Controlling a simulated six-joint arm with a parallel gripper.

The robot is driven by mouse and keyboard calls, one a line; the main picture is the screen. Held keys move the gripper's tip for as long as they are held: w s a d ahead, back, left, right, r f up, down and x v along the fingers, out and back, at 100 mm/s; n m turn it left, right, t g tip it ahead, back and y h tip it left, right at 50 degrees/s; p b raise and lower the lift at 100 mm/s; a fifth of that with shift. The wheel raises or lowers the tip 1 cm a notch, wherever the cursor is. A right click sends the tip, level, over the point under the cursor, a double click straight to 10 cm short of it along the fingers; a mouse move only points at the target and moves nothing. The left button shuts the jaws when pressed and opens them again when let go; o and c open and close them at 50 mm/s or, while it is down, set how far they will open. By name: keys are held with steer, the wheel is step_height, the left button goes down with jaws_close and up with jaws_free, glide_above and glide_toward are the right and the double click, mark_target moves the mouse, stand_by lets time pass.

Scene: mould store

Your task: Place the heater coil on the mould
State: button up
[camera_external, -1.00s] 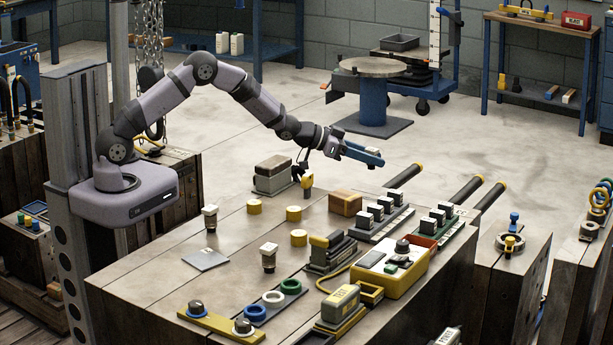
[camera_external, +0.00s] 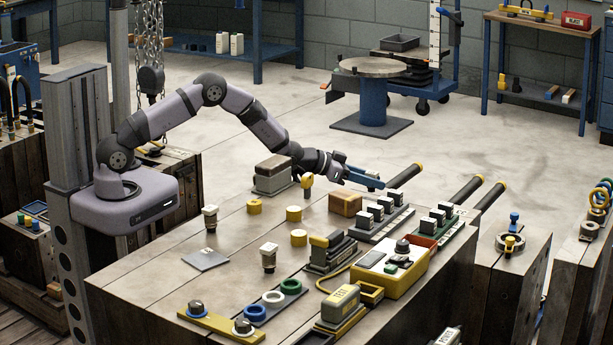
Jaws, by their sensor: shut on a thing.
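My gripper (camera_external: 372,182) has long blue fingers and is low over the far side of the wooden bench (camera_external: 225,225). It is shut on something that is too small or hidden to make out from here. Its tip is close to the left end of a black bar with a yellow end (camera_external: 405,175); I cannot tell whether they touch. I cannot pick out the heater coil or the mould with certainty among the parts on the bench.
Near the gripper are a yellow upright piece (camera_external: 307,181), a brown block (camera_external: 345,204), a grey-brown block (camera_external: 272,175) and a rack of white-topped pieces (camera_external: 377,212). A yellow box (camera_external: 390,268) stands nearer the camera. Bare bench shows at the left.

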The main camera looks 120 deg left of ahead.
mark_target(366, 190)
steer(key=shift+f, duration=1.8)
steer(key=shift+f+b, duration=0.1)
steer(key=shift+b, duration=0.2)
steer(key=shift+f, duration=0.1)
steer(key=o, duration=1.1)
steer(key=shift+r, duration=0.2)
steer(key=shift+s+d+r, duration=0.2)
steer(key=shift+s+d, duration=0.05)
steer(key=p+v, duration=0.1)
steer(key=v, duration=1)
steer(key=shift+s, duration=0.1)
